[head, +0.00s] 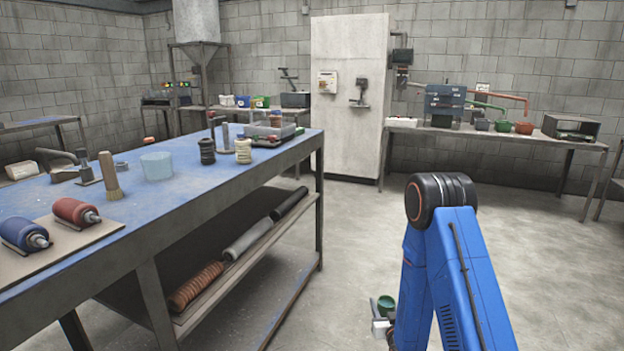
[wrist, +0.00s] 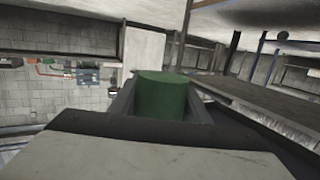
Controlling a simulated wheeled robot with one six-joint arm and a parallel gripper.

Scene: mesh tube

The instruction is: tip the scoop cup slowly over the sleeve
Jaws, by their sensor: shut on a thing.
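My gripper (head: 380,326) is low at the bottom of the head view, right of the workbench and over the floor. It is shut on a green cup (head: 386,304), likely the scoop cup, whose dark opening faces roughly upward. In the wrist view the cup (wrist: 163,98) sits between the two grey fingers; its inside is hidden there. I cannot tell which thing is the sleeve. A pale blue translucent cylinder (head: 157,166) stands on the bench, well apart from the cup. A ribbed copper tube (head: 196,287) lies on the lower shelf.
The blue-topped workbench (head: 235,160) fills the left and bears bottles, a brush (head: 110,176) and two spray-like rollers. A grey roll (head: 248,239) and a black roll (head: 289,204) lie on its shelf. The floor (head: 350,235) right of the bench is clear. A back table (head: 500,136) holds bins.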

